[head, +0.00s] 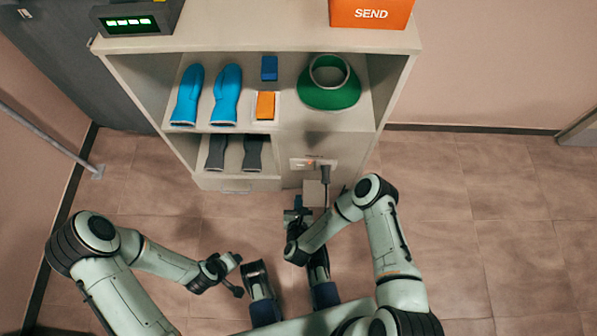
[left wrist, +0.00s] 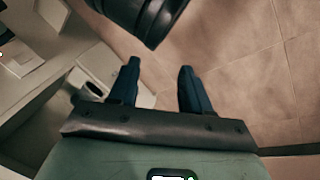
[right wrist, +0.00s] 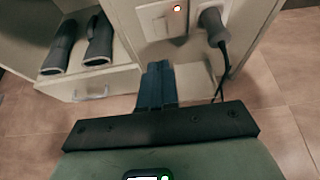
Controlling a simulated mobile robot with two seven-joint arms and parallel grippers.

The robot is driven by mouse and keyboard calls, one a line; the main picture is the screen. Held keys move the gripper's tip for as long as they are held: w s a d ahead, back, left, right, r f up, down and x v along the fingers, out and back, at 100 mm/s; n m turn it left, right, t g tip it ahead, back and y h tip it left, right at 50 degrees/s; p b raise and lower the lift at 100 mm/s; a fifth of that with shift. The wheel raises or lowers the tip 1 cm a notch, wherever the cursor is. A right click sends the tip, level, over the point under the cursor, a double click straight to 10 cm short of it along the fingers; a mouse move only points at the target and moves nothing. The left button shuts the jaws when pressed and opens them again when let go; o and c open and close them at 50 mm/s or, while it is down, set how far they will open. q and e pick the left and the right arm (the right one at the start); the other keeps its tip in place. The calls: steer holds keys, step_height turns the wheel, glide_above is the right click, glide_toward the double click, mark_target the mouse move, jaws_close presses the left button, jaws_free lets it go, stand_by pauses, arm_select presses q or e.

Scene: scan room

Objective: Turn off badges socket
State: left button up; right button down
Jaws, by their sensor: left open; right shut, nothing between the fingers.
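A pale socket plate (head: 300,164) sits low on the front of the cabinet, right of the lower shelf. In the right wrist view the plate (right wrist: 158,20) has a square switch area and a lit red-orange light (right wrist: 177,8). A grey plug (right wrist: 211,22) with a dark cord is in its right side. I cannot read a label on it. My right gripper (head: 298,202) is shut and empty, just below and in front of the plate, apparently apart from it; its fingertips also show in the right wrist view (right wrist: 160,68). My left gripper (left wrist: 157,72) is open and empty, away from the cabinet.
The cabinet (head: 390,100) holds blue gloves (head: 226,95), dark grey gloves (head: 252,152), a green collar-like item (head: 330,92) and blue and orange blocks. An orange SEND box (head: 371,12) and a display unit (head: 135,20) stand on top. Floor at right is clear.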

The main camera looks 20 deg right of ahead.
steer(key=b, duration=0.2)
glide_toward(299, 166)
steer(key=b+x, duration=0.1)
steer(key=x, duration=0.1)
steer(key=f+b+x, duration=0.1)
steer(key=x, duration=0.2)
arm_select(q)
steer(key=s+a+f+g, duration=0.2)
steer(key=s+f, duration=0.2)
steer(key=f, duration=0.3)
steer(key=shift+s+f+n+b, duration=0.25)
steer(key=shift+s+n+b, duration=0.05)
steer(key=shift+s+b, duration=0.1)
arm_select(e)
steer(key=shift+w+d, duration=0.25)
steer(key=shift+w, duration=0.35)
steer(key=shift+r, duration=0.1)
